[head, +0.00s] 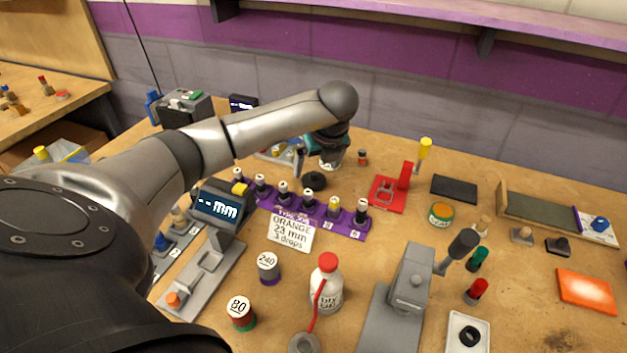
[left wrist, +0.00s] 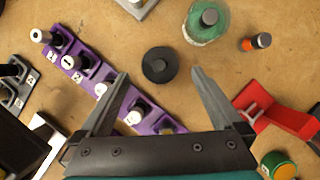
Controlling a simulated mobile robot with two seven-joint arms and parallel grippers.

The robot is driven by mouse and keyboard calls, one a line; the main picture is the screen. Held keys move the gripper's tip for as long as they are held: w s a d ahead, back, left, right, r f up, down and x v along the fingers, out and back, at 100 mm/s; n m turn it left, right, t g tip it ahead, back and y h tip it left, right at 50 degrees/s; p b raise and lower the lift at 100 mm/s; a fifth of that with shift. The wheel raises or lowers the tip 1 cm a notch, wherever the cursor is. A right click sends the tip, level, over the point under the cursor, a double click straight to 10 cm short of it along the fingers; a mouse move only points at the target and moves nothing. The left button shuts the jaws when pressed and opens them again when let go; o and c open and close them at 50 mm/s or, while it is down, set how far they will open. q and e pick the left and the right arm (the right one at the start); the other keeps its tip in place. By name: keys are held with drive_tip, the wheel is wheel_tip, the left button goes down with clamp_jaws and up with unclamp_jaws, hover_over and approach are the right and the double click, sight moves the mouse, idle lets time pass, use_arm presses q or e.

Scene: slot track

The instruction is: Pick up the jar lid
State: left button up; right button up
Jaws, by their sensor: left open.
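The jar lid looks to be a black round disc with a small raised knob (head: 314,181), lying flat on the wooden table behind the purple rack. In the left wrist view the lid (left wrist: 158,65) lies between and slightly beyond the fingertips. My left gripper (head: 314,163) is open and empty above the table near the lid, with its fingers spread either side in the left wrist view (left wrist: 160,74). A clear jar with green in it (left wrist: 205,22) stands just beyond the lid. My right gripper is not in view.
The purple rack (head: 345,227) with several small bottles runs close in front of the lid. A red stand (head: 385,193) is to the right, and a small orange-and-dark bottle (left wrist: 257,42) is beside the jar. Bare table lies right around the lid.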

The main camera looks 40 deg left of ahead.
sight(315, 175)
use_arm(q)
drive_tip(key=b+x, duration=0.1)
drive_tip(key=x, duration=0.3)
drive_tip(key=shift+f, duration=0.35)
drive_tip(key=c, duration=1.3)
drive_tip(key=shift+o, duration=0.2)
drive_tip(key=shift+r, duration=0.1)
